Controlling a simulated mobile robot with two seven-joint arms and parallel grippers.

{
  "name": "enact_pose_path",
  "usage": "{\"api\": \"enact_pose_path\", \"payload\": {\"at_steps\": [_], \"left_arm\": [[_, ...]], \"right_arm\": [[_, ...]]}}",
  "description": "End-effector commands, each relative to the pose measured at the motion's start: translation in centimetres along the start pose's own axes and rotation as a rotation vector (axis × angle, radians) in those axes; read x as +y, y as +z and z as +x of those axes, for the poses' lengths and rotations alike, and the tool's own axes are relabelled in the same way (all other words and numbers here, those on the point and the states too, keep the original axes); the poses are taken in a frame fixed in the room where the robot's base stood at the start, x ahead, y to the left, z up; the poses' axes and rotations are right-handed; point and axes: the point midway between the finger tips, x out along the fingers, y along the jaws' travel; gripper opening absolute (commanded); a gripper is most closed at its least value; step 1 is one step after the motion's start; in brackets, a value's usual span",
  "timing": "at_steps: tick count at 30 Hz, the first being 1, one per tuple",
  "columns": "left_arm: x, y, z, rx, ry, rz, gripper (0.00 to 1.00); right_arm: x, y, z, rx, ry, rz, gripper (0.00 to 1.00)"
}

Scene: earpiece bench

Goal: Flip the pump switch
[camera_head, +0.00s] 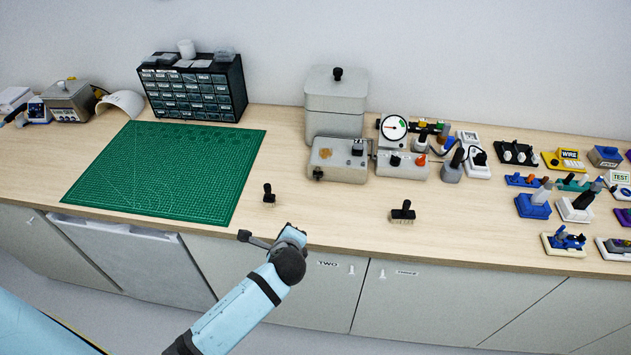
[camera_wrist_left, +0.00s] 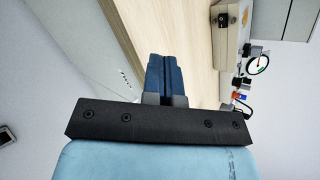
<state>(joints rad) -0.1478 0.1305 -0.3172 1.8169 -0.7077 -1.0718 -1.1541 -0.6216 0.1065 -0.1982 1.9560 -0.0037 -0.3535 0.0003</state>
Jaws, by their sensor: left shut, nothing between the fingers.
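I cannot tell for certain which control is the pump switch. The gauge (camera_wrist_left: 258,65) and part of a grey box (camera_wrist_left: 228,40) show in the left wrist view. My left gripper (camera_head: 244,236) is shut and empty by the bench's front edge, apart from both units. Its blue fingers (camera_wrist_left: 165,75) touch.
Two small black-topped pieces (camera_head: 268,195) (camera_head: 403,213) stand near the bench's front edge. A green mat (camera_head: 170,170) lies at the left, with a drawer cabinet (camera_head: 193,90) behind it. Several small coloured devices crowd the right. Bare wood lies before the grey units.

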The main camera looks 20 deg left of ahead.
Motion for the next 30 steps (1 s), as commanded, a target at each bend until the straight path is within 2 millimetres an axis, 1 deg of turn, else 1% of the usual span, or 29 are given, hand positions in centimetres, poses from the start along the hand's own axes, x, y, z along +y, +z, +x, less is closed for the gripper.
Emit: {"api": "enact_pose_path", "payload": {"at_steps": [1,3,6,9,12,17,30], "left_arm": [[-1.6,-0.7,1.6,-0.034,-0.054,0.156,0.0],[-3.3,-1.5,3.3,-0.081,-0.118,0.371,0.0],[-5.3,-2.5,5.1,-0.147,-0.189,0.632,0.0],[-6.8,-3.3,6.3,-0.198,-0.236,0.821,0.0],[-7.6,-3.8,6.9,-0.23,-0.26,0.932,0.0],[-8.0,-4.0,7.2,-0.246,-0.272,0.988,0.0],[-7.7,-4.2,7.0,-0.244,-0.27,0.982,0.0]], "right_arm": [[0.0,0.1,0.0,-0.001,0.0,0.0,0.43],[0.0,0.0,0.0,-0.001,0.0,0.0,0.43],[-0.1,-0.1,0.0,0.001,-0.002,-0.001,0.43],[-0.2,-0.2,-0.1,0.004,-0.003,-0.001,0.43],[-0.2,-0.4,-0.1,0.008,-0.005,-0.001,0.43],[-0.3,-0.5,-0.1,0.01,-0.005,-0.001,0.43],[-0.2,-0.1,-0.1,0.002,-0.005,-0.002,0.43]]}}
